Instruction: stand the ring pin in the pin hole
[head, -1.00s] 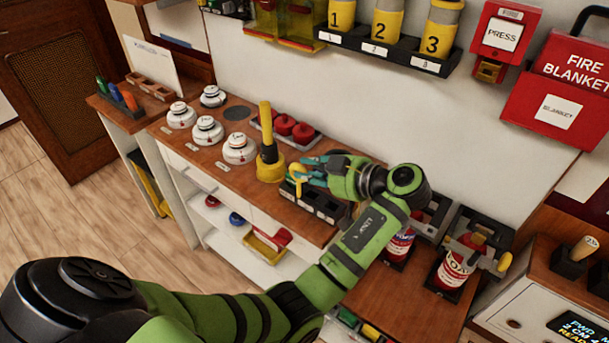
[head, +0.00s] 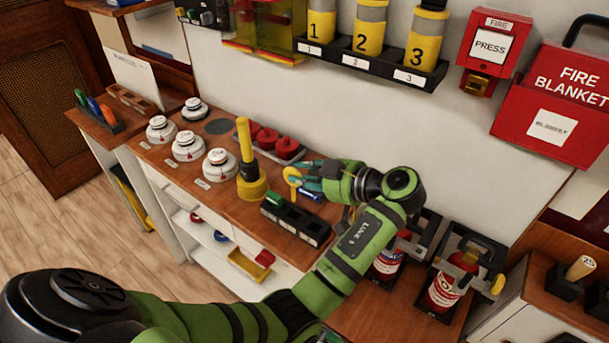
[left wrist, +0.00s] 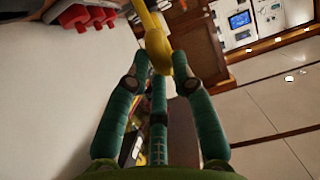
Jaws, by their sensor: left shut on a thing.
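The yellow ring pin (head: 292,177) is in the fingers of my left gripper (head: 305,180), above the bench near the black slotted holder (head: 296,221). In the left wrist view the yellow piece (left wrist: 155,42) sits between the fingertips of the left gripper (left wrist: 162,68), which is shut on it. Part of it runs out of the top of that view. The pin hole cannot be made out in either view. My right gripper is not in view.
A yellow post on a round base (head: 252,188) stands left of the gripper. White round detectors (head: 221,164) and red knobs (head: 287,147) are nearby. Fire extinguishers (head: 446,285) stand to the right.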

